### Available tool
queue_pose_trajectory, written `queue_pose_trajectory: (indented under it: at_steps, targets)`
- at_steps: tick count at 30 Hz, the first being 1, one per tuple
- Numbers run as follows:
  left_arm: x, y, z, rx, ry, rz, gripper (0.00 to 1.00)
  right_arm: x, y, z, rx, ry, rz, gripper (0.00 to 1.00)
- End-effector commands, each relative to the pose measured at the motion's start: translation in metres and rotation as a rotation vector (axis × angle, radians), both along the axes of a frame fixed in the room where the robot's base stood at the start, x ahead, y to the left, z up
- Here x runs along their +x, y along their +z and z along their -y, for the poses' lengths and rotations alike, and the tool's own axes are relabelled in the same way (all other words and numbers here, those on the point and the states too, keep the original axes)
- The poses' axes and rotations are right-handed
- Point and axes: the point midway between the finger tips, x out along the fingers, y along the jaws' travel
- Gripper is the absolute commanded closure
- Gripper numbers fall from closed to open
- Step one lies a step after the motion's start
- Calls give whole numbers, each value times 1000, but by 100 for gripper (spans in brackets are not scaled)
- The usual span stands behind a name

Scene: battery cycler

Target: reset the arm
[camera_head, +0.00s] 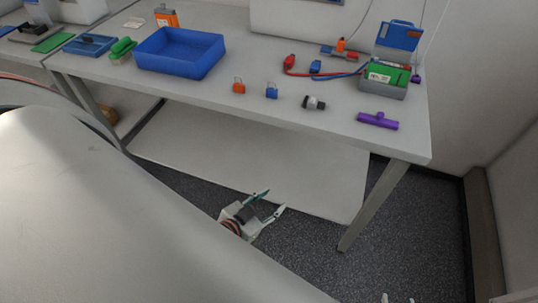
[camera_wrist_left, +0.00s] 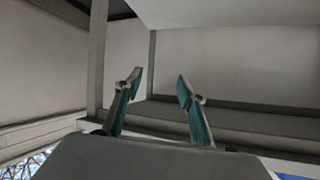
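My left gripper (camera_head: 268,207) is low in front of the table, below the tabletop's front edge in the head view. Its two fingers are spread with nothing between them. In the left wrist view the same open fingers (camera_wrist_left: 158,82) point toward the space under the table, and no object is between them. A large pale part of my own arm fills the lower left of the head view. Of my right gripper only pale tips (camera_head: 397,298) show at the bottom edge of the head view. Their opening cannot be made out.
The white table (camera_head: 300,135) holds a blue bin (camera_head: 180,52), a green battery box (camera_head: 385,78), a purple handle (camera_head: 378,120), a black-and-silver cylinder (camera_head: 314,103), and small orange (camera_head: 239,87) and blue (camera_head: 271,91) pieces. A table leg (camera_head: 372,207) stands right of my left gripper. Dark floor lies below.

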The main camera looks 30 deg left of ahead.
Motion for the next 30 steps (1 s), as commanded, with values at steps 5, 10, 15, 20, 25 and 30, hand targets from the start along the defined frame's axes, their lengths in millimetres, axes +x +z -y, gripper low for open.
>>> queue_pose_trajectory:
  at_steps: [5,10,15,20,25,30]
  targets:
    - [-44,-51,27,19,-123,-120,60,0,0,0,0,0,1,62]
    - [-52,-61,33,22,-150,-142,60,0,0,0,0,0,0,62]
    - [-52,-60,33,22,-147,-141,60,0,0,0,0,0,0,62]
    - [-52,-60,32,22,-148,-140,60,-1,-1,0,-1,0,-2,62]
    - [-51,-60,32,21,-146,-140,60,-1,-2,0,-1,0,-4,62]
    - [-51,-60,32,21,-146,-139,72,-1,-2,0,-1,0,-4,72]
